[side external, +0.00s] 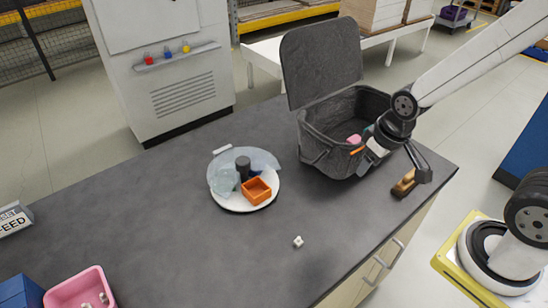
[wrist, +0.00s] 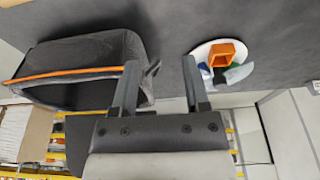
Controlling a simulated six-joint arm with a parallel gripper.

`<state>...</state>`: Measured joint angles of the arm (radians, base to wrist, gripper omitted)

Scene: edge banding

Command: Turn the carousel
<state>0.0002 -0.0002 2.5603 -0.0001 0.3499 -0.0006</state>
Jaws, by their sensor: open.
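The carousel is a white round plate (side external: 232,204) on the dark grey table, with a dark upright post (side external: 243,166) and clear bluish panels (side external: 222,181). An orange open box (side external: 256,190) sits on it. In the wrist view the white plate (wrist: 202,50) shows beyond the right finger, with the orange box (wrist: 228,53), a blue piece and a greenish piece. My gripper (wrist: 162,75) is open, with nothing between its fingers. In the side view my gripper is at the dark basket, right of the carousel and apart from it; its fingertips are hard to make out there.
The dark basket (side external: 318,138) with raised lid (side external: 322,62) stands between my arm and the carousel; a pink item (side external: 354,139) is inside. A wooden-and-black tool (side external: 404,184) lies near the table's right edge. A small white cube (side external: 298,241) and pink bin (side external: 72,289) are in front.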

